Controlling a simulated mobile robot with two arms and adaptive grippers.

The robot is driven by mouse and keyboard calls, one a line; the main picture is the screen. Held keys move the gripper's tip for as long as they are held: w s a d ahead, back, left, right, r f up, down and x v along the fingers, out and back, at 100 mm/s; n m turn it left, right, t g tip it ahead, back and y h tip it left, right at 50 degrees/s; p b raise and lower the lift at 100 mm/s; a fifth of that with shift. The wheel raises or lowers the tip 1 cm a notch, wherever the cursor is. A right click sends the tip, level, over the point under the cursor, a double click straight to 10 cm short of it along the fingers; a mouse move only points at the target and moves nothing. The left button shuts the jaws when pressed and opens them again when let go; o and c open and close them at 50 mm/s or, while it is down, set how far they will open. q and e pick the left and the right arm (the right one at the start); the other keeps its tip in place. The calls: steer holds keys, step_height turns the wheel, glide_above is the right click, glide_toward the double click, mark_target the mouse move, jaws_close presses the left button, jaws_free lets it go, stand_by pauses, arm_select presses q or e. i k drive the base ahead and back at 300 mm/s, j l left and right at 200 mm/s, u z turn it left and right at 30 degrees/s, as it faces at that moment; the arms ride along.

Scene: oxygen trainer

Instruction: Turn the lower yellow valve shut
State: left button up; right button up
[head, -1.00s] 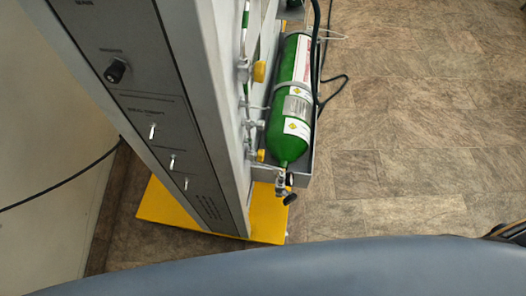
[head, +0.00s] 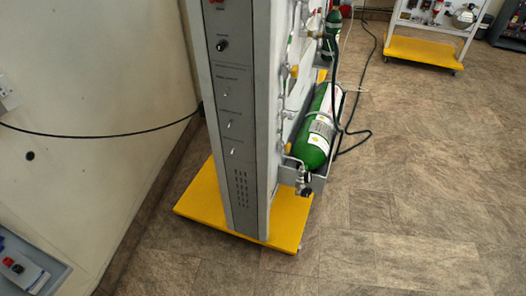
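The oxygen trainer panel (head: 240,120) stands upright, seen from its narrow grey end with switches and a knob. On its right side, seen nearly edge-on, is an upper yellow valve (head: 293,71). The lower yellow valve (head: 288,148) is a small spot further down, close to the neck end of the green cylinder. It is too small and edge-on to tell how its handle is turned. Neither of my grippers is in view.
The green cylinder (head: 322,125) lies in a grey tray right of the panel, with dark hoses beside it. The yellow base (head: 197,203) juts out at floor level. A second trainer (head: 418,52) stands at the back right. Floor (head: 400,200) is clear to the right and front.

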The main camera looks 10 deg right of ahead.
mark_target(288, 146)
steer(key=u, duration=2.5)
steer(key=k+l+u, duration=0.4)
steer(key=k+l, duration=0.2)
steer(key=l, duration=0.35)
steer(key=k+l+u, duration=0.4)
steer(key=k+l, duration=0.35)
